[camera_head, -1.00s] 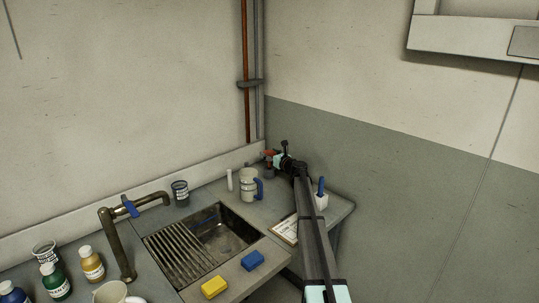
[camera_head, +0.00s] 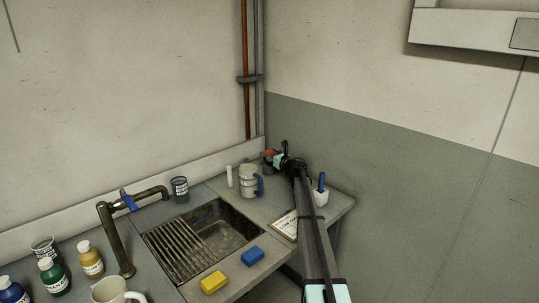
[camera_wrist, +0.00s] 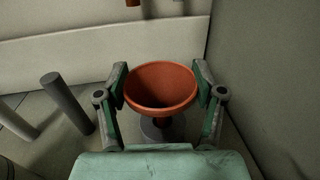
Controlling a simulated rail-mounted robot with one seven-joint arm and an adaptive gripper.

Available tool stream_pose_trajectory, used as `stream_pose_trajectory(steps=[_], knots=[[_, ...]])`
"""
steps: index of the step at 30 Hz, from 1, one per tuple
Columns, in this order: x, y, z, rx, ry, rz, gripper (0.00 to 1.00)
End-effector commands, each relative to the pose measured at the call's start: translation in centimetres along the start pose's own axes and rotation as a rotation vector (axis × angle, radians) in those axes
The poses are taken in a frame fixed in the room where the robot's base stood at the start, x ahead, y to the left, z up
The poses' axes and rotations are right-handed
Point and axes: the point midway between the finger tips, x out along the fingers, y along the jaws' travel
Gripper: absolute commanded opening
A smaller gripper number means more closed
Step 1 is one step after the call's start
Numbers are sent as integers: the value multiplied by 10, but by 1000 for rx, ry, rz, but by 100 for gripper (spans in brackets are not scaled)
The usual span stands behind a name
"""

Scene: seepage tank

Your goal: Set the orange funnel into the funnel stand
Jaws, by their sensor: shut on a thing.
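The orange funnel (camera_wrist: 160,87) sits between the two fingers of my gripper (camera_wrist: 162,92) in the wrist view, its mouth facing up. The fingers are shut on it from both sides. A grey round piece (camera_wrist: 161,131), probably part of the funnel stand, shows just below the funnel. The funnel's spout is hidden, so I cannot tell whether it is seated in the stand. In the head view, the funnel (camera_head: 268,154) is a small orange patch beside my gripper (camera_head: 273,158) at the counter's back corner, and the stand is mostly hidden there.
A grey mug with a blue handle (camera_head: 247,182) and a white cylinder (camera_head: 229,176) stand left of the gripper. A dark grey post (camera_wrist: 67,103) rises left in the wrist view. The sink (camera_head: 225,232), clipboard (camera_head: 284,226) and white holder (camera_head: 320,198) are nearer. Walls are close behind and right.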

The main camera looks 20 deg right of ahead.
Motion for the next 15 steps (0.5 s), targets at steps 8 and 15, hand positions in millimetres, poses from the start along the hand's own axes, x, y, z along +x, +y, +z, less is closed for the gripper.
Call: stream_pose_trajectory(steps=[8, 15], knots=[[0, 0, -7, 1, 0, 0, 45], [0, 0, -13, 1, 0, 0, 45]])
